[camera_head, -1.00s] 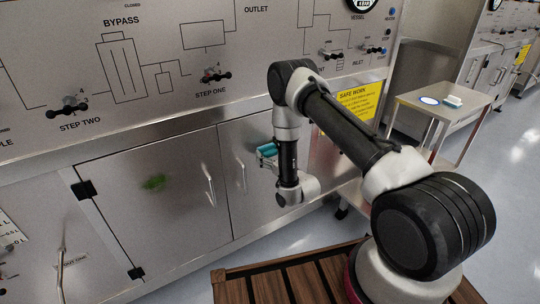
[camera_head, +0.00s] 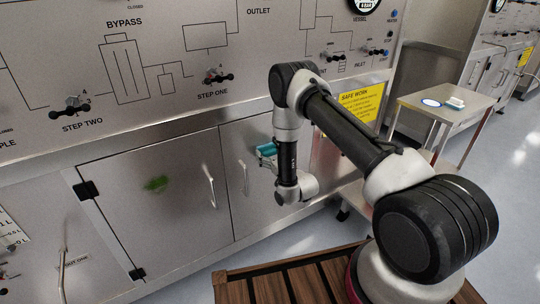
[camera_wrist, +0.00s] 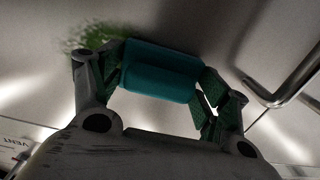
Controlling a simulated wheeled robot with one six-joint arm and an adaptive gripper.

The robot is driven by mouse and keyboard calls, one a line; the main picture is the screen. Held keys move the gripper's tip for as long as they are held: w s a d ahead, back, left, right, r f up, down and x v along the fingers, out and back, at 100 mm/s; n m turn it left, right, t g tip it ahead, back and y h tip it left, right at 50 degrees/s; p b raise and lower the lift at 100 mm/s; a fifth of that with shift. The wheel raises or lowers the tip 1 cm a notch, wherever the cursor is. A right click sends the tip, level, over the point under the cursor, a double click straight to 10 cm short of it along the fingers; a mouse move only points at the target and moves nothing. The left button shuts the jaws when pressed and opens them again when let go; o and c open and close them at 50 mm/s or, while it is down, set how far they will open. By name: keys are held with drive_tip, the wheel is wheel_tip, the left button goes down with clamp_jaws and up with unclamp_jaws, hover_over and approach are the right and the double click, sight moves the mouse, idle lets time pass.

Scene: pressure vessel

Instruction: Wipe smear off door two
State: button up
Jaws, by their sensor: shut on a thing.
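A green smear (camera_head: 156,184) is on the steel cabinet door (camera_head: 165,225) left of centre in the head view. In the wrist view the smear (camera_wrist: 92,37) shows at the upper left, partly hidden by a finger and the sponge. My gripper (camera_wrist: 160,78) is shut on a teal sponge (camera_wrist: 160,72), which spans between its fingers. In the head view the sponge (camera_head: 266,149) appears to the right of the smear, in front of the neighbouring door. I cannot tell whether the sponge touches the door.
A vertical door handle (camera_head: 209,186) stands out right of the smear; it also shows in the wrist view (camera_wrist: 285,88). A second handle (camera_head: 242,176) is on the neighbouring door. Valve knobs (camera_head: 74,106) project from the panel above. A steel side table (camera_head: 440,112) stands at right.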

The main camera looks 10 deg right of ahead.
drive_tip(key=w+d, duration=0.4)
drive_tip(key=d, duration=0.7)
drive_tip(key=shift+d, duration=0.15)
drive_tip(key=shift+c, duration=0.3)
idle(0.4)
